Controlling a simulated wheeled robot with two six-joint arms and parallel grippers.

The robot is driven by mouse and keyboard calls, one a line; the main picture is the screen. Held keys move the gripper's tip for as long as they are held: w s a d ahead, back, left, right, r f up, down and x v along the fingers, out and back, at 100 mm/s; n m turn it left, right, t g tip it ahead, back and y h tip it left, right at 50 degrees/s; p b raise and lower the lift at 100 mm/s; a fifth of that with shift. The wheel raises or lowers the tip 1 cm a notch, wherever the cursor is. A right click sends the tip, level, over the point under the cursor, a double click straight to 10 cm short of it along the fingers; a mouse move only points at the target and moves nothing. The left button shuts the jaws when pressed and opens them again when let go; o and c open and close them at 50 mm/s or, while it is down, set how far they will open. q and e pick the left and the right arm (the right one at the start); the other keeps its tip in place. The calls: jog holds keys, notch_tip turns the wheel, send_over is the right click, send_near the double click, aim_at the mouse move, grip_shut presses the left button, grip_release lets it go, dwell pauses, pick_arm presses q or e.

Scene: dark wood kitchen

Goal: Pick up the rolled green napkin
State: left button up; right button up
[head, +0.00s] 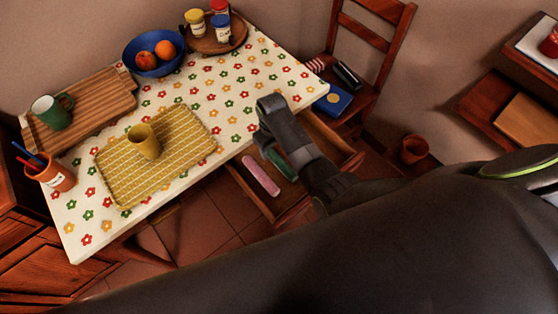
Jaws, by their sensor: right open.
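The rolled green napkin (281,164) lies in an open drawer (240,180) under the table's front edge, beside a rolled pink napkin (261,176). My right gripper (266,143) is open in the head view, by the table edge at the drawer's back. In the picture it is just above and left of the green napkin's far end. My right wrist hides part of the drawer near the napkin; I cannot tell whether they touch. My left gripper is not in view.
The flowered table (233,98) holds a yellow tray (190,152) with a mustard cup (144,141), a cutting board (90,103) with a green mug (50,113), a blue fruit bowl (137,45) and jars. A chair (373,38) stands behind the table's right end.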

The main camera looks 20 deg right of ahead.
aim_at(274, 154)
jog(key=shift+s+d+f, duration=0.1)
jog(key=shift+s+f, duration=0.1)
jog(key=shift+f, duration=1.7)
jog(key=shift+c, duration=0.2)
jog(key=c, duration=1)
